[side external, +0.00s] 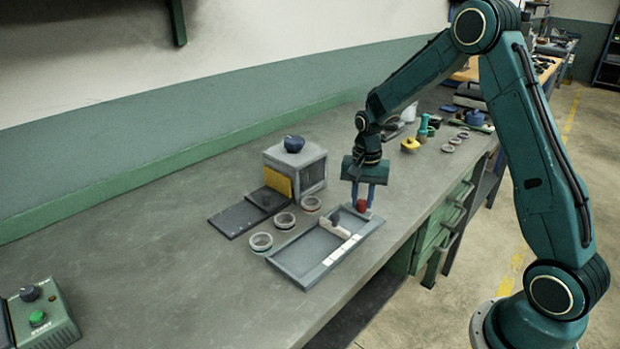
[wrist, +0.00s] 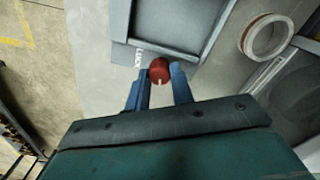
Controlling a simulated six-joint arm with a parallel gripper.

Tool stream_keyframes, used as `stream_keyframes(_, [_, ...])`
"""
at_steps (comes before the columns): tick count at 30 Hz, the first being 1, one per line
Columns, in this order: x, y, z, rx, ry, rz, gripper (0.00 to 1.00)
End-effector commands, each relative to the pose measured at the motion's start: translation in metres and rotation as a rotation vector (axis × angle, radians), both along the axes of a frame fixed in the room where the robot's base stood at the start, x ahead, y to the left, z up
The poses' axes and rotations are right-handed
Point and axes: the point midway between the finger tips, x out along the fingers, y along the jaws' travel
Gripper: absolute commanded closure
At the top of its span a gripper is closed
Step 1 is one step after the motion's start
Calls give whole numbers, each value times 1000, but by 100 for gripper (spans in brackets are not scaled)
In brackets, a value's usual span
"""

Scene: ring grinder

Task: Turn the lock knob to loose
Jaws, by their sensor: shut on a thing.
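The red lock knob (side external: 362,205) sits at the far right end of the grey tray-like fixture (side external: 292,270). In the wrist view the red knob (wrist: 159,70) shows between my fingertips, with a pale mark on its near side. My gripper (side external: 366,200) points down over the knob, and its two blue fingers are shut on it. The fingers also show in the wrist view (wrist: 160,78). The knob's underside is hidden.
Several metal rings (side external: 285,220) stand left of the fixture. A grey box machine (side external: 308,168) with a blue knob and yellow plate stands behind. A control box (side external: 40,318) with a green button is at the lower left. The bench edge runs close on the right.

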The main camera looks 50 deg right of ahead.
Motion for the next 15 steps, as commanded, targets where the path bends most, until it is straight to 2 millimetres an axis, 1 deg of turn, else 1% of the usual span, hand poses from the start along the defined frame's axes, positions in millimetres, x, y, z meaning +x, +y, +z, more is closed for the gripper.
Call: stream_keyframes(15, [1,0,1,0,-1,487,100])
